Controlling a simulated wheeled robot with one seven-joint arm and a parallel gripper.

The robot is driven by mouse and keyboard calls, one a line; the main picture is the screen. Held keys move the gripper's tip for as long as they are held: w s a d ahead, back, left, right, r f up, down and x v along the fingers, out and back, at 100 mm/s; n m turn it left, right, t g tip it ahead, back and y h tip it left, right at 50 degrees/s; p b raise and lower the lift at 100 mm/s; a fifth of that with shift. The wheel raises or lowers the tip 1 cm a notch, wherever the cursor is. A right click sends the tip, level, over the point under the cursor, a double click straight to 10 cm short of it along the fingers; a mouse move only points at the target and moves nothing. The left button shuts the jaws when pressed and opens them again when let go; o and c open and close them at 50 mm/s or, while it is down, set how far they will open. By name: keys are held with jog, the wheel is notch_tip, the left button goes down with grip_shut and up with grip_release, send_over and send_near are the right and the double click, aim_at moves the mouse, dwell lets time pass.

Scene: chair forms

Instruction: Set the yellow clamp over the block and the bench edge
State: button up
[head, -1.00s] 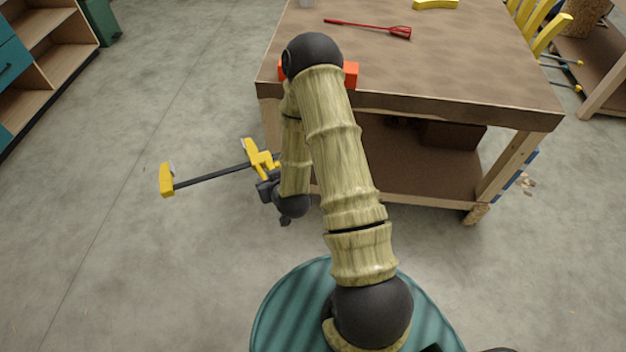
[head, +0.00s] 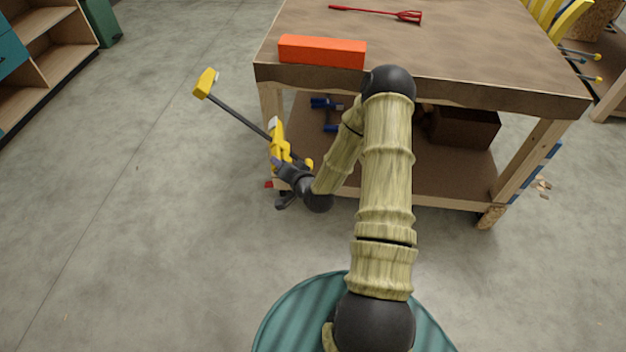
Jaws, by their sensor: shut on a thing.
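The yellow clamp (head: 279,143) has a long dark bar that slants up and left to a yellow end jaw (head: 206,83). My gripper (head: 285,172) is shut on the clamp near its sliding yellow body. The clamp is in the air in front of the bench's left front corner, apart from the block. The orange-red block (head: 322,52) lies on the bench top along the front edge, near the left corner. The wooden bench (head: 440,92) has a thick brown top. My arm hides part of its front edge and lower shelf.
A red utensil (head: 385,12) lies farther back on the bench. The lower shelf holds a dark brown box (head: 465,126) and a blue tool (head: 325,103). A shelf unit (head: 50,62) and a green bin (head: 102,22) stand at far left. The floor left of the bench is clear.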

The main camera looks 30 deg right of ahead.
aim_at(310, 163)
jog(key=d+f+m+t+b, duration=0.1)
jog(key=d+f+m+b, duration=0.1)
jog(key=d+f+b, duration=0.1)
jog(key=w+d+f+m+t+b, duration=0.1)
jog(key=d+f+m+t+b, duration=0.1)
jog(key=d+f+m+b, duration=0.1)
jog(key=w+d+f+m+t+b, duration=0.1)
jog(key=d+f+m+b, duration=0.1)
jog(key=b, duration=0.4)
jog(key=shift+d+f+m+t+h+b, duration=0.15)
jog(key=shift+d+f+m+t+h, duration=0.1)
jog(key=shift+d, duration=0.4)
jog(key=shift+d+f+m+t+h+b, duration=0.15)
jog(key=shift+d+f, duration=0.05)
jog(key=shift+d, duration=0.4)
jog(key=shift+r, duration=0.1)
jog(key=shift+w+d, duration=0.15)
jog(key=shift+w, duration=0.05)
jog(key=shift+w+d+b, duration=0.35)
jog(key=shift+w+d, duration=0.4)
jog(key=shift+w, duration=0.35)
jog(key=shift+w+d+b, duration=0.3)
jog(key=shift+w+d, duration=0.4)
jog(key=shift+w, duration=0.35)
jog(key=shift+s+a+f+b, duration=0.1)
jog(key=shift+f+b, duration=0.15)
jog(key=shift+b, duration=0.05)
